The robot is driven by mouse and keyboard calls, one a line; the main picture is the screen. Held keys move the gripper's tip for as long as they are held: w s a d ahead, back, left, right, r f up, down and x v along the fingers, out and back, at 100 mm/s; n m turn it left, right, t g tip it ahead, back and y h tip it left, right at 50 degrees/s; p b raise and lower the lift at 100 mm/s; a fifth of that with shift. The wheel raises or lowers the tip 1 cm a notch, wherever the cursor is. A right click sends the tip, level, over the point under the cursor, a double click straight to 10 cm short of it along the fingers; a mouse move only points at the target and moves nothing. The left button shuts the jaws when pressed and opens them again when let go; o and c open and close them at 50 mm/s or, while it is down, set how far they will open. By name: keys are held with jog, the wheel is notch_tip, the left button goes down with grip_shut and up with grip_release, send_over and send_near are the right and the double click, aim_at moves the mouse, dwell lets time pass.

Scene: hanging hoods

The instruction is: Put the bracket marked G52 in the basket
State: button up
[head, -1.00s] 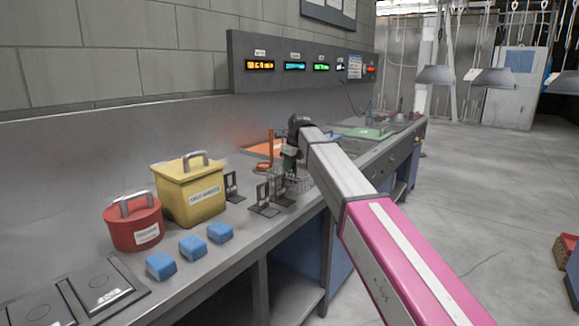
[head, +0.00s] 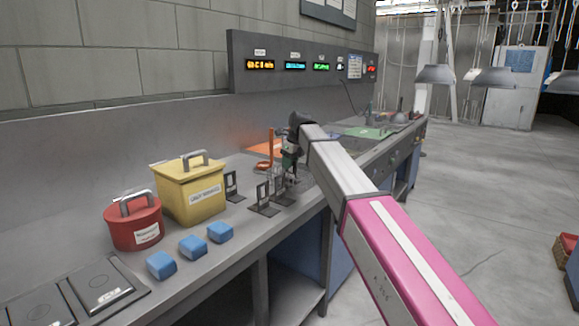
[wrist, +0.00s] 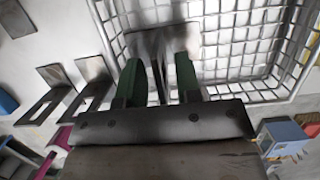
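My gripper (wrist: 158,72) points down over the wire basket (wrist: 237,45), its two green fingers apart. A dark grey bracket (wrist: 160,40) is between and just beyond the fingertips, over the basket's near-left part. It looks blurred, and gaps show beside its thin plate. Its marking cannot be read. In the head view my gripper (head: 290,162) is small at the end of my arm, and the basket behind it is hard to make out. Other dark brackets stand on the bench: one by the yellow bin (head: 232,186) and others nearer the front edge (head: 263,202).
A yellow bin (head: 190,195), a red round canister (head: 133,224) and several blue blocks (head: 192,246) stand on the bench to the left. An orange stand (head: 268,150) is behind my gripper. Bench surface between the bins and brackets is partly clear.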

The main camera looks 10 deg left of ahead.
jog(key=s+d, duration=0.5)
jog(key=d, duration=0.6)
jog(key=s+d+f+n+h, duration=0.1)
jog(key=s+d+f+n, duration=0.3)
jog(key=d+f, duration=0.6)
jog(key=s+d+f+n+h, duration=0.1)
jog(key=d+f+n, duration=0.6)
jog(key=f, duration=0.5)
jog(key=s+d+f+n+g+h, duration=0.1)
jog(key=s+d+f+n, duration=1)
jog(key=s+d+f, duration=0.4)
jog(key=shift+d+f+n, duration=0.3)
jog(key=shift+d+f, duration=0.1)
jog(key=shift+d, duration=0.65)
jog(key=shift+a, duration=0.15)
